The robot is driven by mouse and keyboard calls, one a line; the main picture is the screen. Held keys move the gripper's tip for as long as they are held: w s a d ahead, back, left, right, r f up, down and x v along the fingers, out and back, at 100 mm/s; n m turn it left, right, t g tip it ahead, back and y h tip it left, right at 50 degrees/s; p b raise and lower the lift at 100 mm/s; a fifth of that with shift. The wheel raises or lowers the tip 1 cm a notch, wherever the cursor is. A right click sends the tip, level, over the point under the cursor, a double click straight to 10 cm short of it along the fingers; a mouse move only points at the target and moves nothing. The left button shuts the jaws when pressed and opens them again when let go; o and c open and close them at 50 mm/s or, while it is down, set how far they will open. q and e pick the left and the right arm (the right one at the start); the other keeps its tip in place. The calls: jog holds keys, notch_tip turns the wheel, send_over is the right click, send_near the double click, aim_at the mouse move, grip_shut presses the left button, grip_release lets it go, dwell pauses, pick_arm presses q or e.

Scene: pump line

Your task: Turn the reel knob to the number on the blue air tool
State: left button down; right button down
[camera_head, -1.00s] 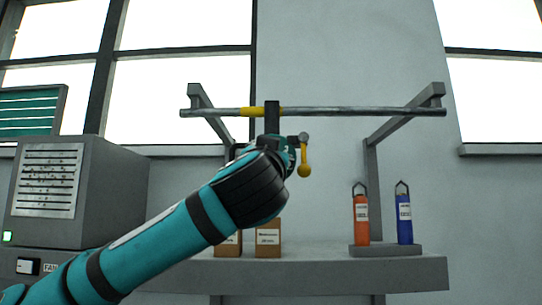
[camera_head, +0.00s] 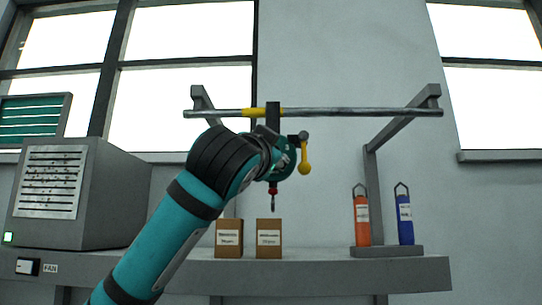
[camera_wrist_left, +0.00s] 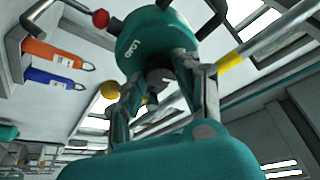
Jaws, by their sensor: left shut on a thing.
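The teal reel (camera_head: 286,168) hangs from the rail, with a yellow lever (camera_head: 305,165) at its right and a red-topped hook (camera_head: 273,190) below. In the left wrist view the reel's teal body (camera_wrist_left: 150,38) carries the word LOAD. My left gripper (camera_wrist_left: 160,88) is shut on the dark knob (camera_wrist_left: 158,76) at the reel's face; the fingers partly hide it. The blue air tool (camera_head: 405,222) stands upright at the right end of the bench; its label is too small to read. My right gripper is in neither view.
An orange tool (camera_head: 362,222) stands beside the blue one on a grey base (camera_head: 386,252). Two brown boxes (camera_head: 229,246) (camera_head: 268,247) sit on the bench below the reel. A metal rail (camera_head: 350,112) spans above. A grey vented unit (camera_head: 110,200) stands at left.

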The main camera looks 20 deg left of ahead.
pick_arm(q)
jog(key=shift+r+m+g+h+p, duration=0.1)
jog(key=shift+m+g+h+p, duration=0.55)
jog(key=shift+m, duration=1.25)
jog(key=shift+t+h, duration=0.25)
jog(key=shift+h, duration=0.1)
jog(key=c, duration=0.9)
grip_release()
jog(key=shift+c, duration=0.2)
jog(key=shift+s, duration=0.1)
jog(key=v, duration=1.2)
